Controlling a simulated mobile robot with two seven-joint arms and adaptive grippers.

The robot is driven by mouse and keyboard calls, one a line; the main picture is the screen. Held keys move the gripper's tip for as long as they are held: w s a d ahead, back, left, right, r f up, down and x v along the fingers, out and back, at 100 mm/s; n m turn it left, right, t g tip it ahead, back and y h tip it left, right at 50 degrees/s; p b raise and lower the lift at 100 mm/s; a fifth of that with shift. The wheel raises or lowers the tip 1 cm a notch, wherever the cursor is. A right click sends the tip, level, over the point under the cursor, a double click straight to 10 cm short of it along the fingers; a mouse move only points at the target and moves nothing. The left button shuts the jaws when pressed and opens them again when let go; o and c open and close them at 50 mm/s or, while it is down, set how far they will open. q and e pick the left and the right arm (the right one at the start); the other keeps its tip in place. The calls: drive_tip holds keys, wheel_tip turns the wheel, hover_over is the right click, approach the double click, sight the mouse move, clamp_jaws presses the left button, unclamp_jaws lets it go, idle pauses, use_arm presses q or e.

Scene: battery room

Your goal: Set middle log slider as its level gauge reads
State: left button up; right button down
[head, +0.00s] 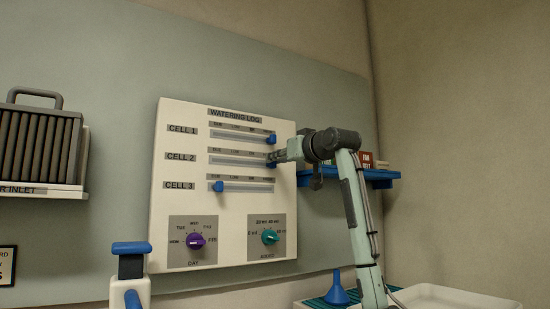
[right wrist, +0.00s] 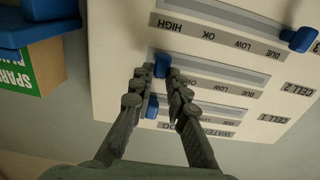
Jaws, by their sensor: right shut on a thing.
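The white watering log panel (head: 170,130) has three horizontal sliders with blue knobs. The middle slider, Cell 2 (head: 235,160), has its knob (right wrist: 162,65) at the HIGH end, the right end in the head view. My right gripper (head: 275,157) is shut on this knob; in the right wrist view its fingers (right wrist: 160,85) stand on either side of it. The Cell 1 knob (head: 271,138) is also at the right end. The Cell 3 knob (head: 218,186) is near the left, DUE end. I cannot make out any level gauge. My left gripper is out of view.
Below the sliders are a purple day dial (head: 195,241) and a teal dial (head: 269,237). A blue shelf (head: 378,174) lies right of the panel. A dark ribbed case (head: 38,150) is at left.

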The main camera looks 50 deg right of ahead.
drive_tip(key=shift+s+d+r, duration=0.1)
drive_tip(key=shift+d, duration=0.1)
drive_tip(key=c, duration=1.5)
unclamp_jaws()
drive_tip(key=shift+d, duration=0.1)
drive_tip(key=v, duration=1.2)
